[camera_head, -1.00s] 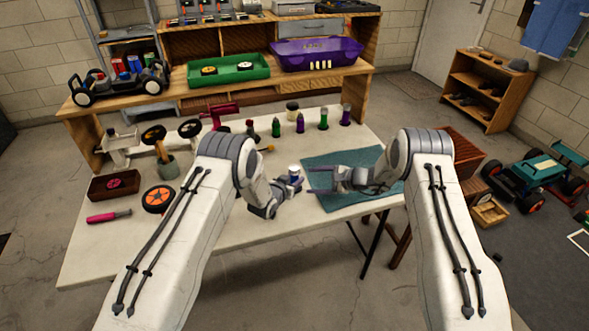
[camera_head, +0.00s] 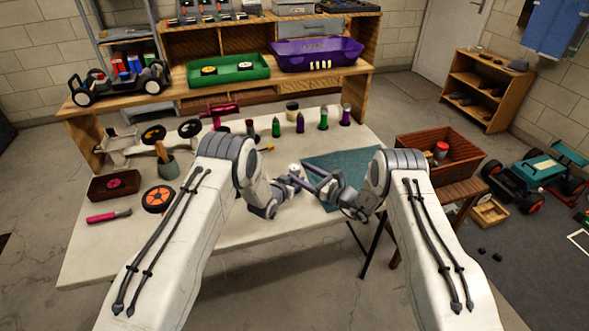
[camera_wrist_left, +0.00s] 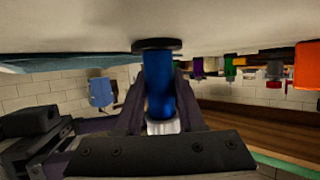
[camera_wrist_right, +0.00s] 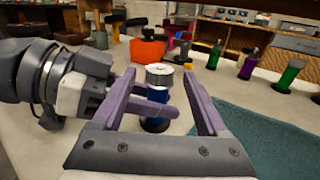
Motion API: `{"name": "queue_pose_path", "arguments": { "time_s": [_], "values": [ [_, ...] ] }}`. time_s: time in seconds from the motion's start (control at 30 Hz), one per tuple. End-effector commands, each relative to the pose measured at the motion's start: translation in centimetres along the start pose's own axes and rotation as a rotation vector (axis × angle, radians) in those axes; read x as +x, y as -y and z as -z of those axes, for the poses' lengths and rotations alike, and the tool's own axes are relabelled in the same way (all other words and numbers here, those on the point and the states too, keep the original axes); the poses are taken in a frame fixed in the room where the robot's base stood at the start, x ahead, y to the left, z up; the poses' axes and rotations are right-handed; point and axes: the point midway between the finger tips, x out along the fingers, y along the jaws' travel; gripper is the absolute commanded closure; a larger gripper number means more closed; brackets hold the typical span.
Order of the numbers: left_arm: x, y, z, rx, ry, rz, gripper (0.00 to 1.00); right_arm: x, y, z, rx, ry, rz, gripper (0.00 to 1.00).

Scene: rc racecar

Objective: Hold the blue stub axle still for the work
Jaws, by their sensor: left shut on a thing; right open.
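The blue stub axle (camera_wrist_left: 158,82) stands upright on the table on a black disc foot, with a silver cap (camera_wrist_right: 160,76) on top. In the head view only the cap (camera_head: 294,168) shows clearly. My left gripper (camera_head: 296,181) is shut on the blue body, one finger on each side. One of its purple fingers crosses in front of the axle in the right wrist view. My right gripper (camera_wrist_right: 160,82) is open and empty; its fingers flank the cap in its own view, apart from it. I cannot tell whether they reach around it.
A teal mat (camera_head: 345,168) lies at the right of the white table (camera_head: 110,245). Several coloured posts (camera_head: 300,122) stand behind the axle. An orange wheel (camera_head: 158,199) and a pink-handled tool (camera_head: 108,216) lie at the left. A wooden crate (camera_head: 410,148) stands at the right.

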Motion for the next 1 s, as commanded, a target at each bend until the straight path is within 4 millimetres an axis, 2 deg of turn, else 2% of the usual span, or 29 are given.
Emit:
{"name": "queue_pose_path", "arguments": {
  "time_s": [0.1,0.2,0.57,0.6,0.67,0.7,0.8,1.0],
  "values": [
    [0.0,0.0,0.1,0.0,-0.001,0.0,1.0,1.8,-0.1,0.0,-0.002,0.001,-0.002,0.24],
    [0.0,0.0,0.1,0.0,-0.001,0.0,1.0,2.8,0.0,0.0,-0.002,0.001,-0.001,0.24],
    [0.0,0.0,0.1,0.0,-0.001,0.0,1.0,3.4,0.0,0.0,-0.001,0.0,-0.001,0.24],
    [0.0,0.0,0.1,0.0,-0.001,0.0,1.0,3.4,0.0,0.0,-0.001,0.0,-0.001,0.28],
    [0.0,0.0,0.1,0.0,-0.001,0.0,1.0,3.4,0.0,0.0,-0.001,0.0,-0.001,0.51],
    [0.0,0.0,0.1,0.0,-0.001,0.0,1.0,3.4,0.0,0.0,-0.001,0.0,-0.001,0.66],
    [0.0,0.0,0.1,0.0,-0.001,0.0,1.0,3.4,0.0,0.0,-0.001,0.0,-0.001,1.0],
    [0.0,0.0,0.1,0.0,-0.001,0.0,1.0,3.5,-0.2,-0.1,0.002,0.002,0.035,1.0]
  ]
}}
